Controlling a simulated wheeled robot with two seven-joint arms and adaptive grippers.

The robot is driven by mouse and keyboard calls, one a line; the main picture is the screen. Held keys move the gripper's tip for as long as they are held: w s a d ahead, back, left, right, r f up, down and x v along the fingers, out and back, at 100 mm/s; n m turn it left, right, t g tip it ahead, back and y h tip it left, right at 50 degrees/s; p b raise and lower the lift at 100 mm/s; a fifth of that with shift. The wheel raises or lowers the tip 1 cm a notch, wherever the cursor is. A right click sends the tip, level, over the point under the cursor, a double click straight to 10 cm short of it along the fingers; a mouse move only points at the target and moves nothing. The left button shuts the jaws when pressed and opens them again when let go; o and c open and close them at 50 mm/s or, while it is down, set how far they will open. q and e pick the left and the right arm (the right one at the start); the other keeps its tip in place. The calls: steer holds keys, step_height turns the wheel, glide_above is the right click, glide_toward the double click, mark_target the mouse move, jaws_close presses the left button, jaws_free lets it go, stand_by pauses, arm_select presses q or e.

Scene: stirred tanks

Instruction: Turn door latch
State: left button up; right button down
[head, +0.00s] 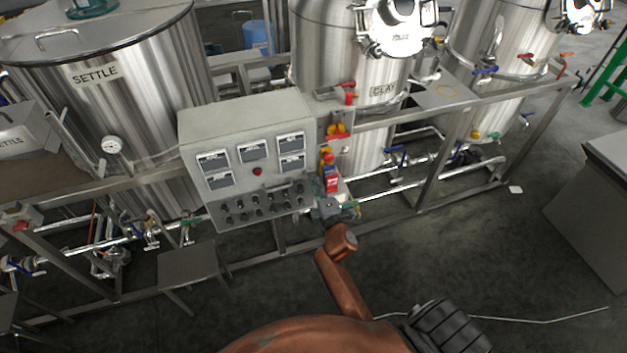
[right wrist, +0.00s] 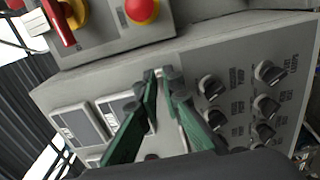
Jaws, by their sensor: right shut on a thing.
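The grey control cabinet (head: 235,115) stands in front of the tanks, with several displays and rows of dark knobs on its front. My right gripper (head: 327,207) is at the cabinet's lower right edge, its arm reaching up from below. In the right wrist view, the green fingers of my right gripper (right wrist: 165,78) are close together at the cabinet door face (right wrist: 235,60), between the displays and the knobs. They are shut on a small part there, the door latch, which the fingertips mostly hide. How far the latch is turned cannot be told. My left gripper is not in view.
A red and yellow switch (right wrist: 67,20) and a red button (right wrist: 142,10) sit on a box beside the cabinet. Black knobs (right wrist: 268,72) are close to the fingers. The SETTLE tank (head: 110,90) and pipes stand around. The floor (head: 440,245) at right is mostly clear.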

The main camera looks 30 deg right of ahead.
stand_by(0.4)
steer(key=c, duration=2.1)
jaws_free()
steer(key=v, duration=1.2)
